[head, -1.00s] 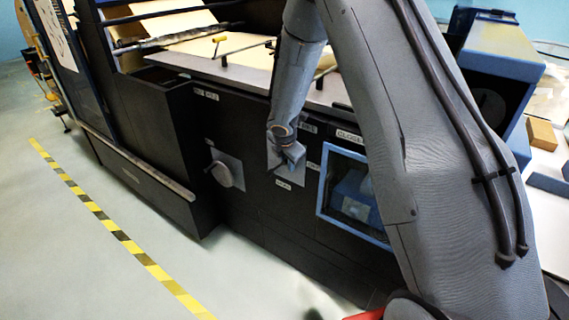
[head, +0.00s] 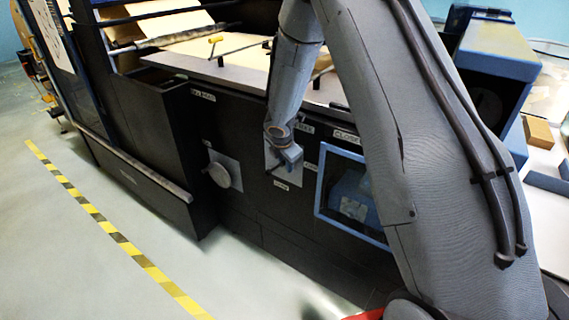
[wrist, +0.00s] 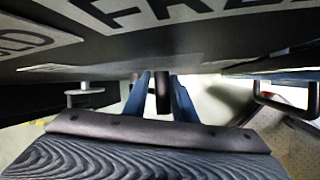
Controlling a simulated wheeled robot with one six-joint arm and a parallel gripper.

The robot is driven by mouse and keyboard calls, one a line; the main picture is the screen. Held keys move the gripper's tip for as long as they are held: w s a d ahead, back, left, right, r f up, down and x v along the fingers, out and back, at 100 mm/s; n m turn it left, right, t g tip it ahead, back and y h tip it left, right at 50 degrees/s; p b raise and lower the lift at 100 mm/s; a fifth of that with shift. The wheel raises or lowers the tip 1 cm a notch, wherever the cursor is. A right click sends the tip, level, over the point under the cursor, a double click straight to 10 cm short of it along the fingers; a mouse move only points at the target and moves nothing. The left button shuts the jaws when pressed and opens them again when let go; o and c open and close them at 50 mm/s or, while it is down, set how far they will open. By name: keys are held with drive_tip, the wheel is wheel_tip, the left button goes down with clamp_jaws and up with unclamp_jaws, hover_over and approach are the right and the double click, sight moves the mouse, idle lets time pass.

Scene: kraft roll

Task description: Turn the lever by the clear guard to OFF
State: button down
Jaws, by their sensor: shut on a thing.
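The lever (wrist: 163,92) shows in the wrist view as a dark bar between my two blue fingers. My gripper (head: 287,158) is shut on it, in front of a light plate on the black machine front. In the head view my gripper hides most of the lever and plate, so its angle is hard to tell. The clear guard (head: 352,205), a blue-framed window, is just right of my gripper.
A round grey knob (head: 219,174) on its own plate is left of my gripper; it also shows in the wrist view (wrist: 84,92). A dark handle (wrist: 288,98) sticks out at right. A yellow-tipped lever (head: 215,40) stands above. The floor in front is clear.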

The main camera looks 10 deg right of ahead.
drive_tip(key=shift+s+a+f, duration=0.4)
drive_tip(key=shift+s+f, duration=0.15)
drive_tip(key=shift+f, duration=0.1)
drive_tip(key=c, duration=1.6)
unclamp_jaws()
drive_tip(key=shift+a, duration=0.1)
drive_tip(key=shift+c, duration=0.2)
drive_tip(key=shift+s+d+r, duration=0.2)
drive_tip(key=shift+s+r, duration=0.35)
drive_tip(key=shift+r, duration=0.15)
drive_tip(key=s+d+r, duration=0.1)
drive_tip(key=s+r, duration=0.4)
drive_tip(key=shift+d+p, duration=0.2)
drive_tip(key=shift+p, duration=0.15)
drive_tip(key=p+v, duration=0.2)
drive_tip(key=v, duration=0.5)
drive_tip(key=shift+r, duration=0.4)
drive_tip(key=shift+s, duration=0.15)
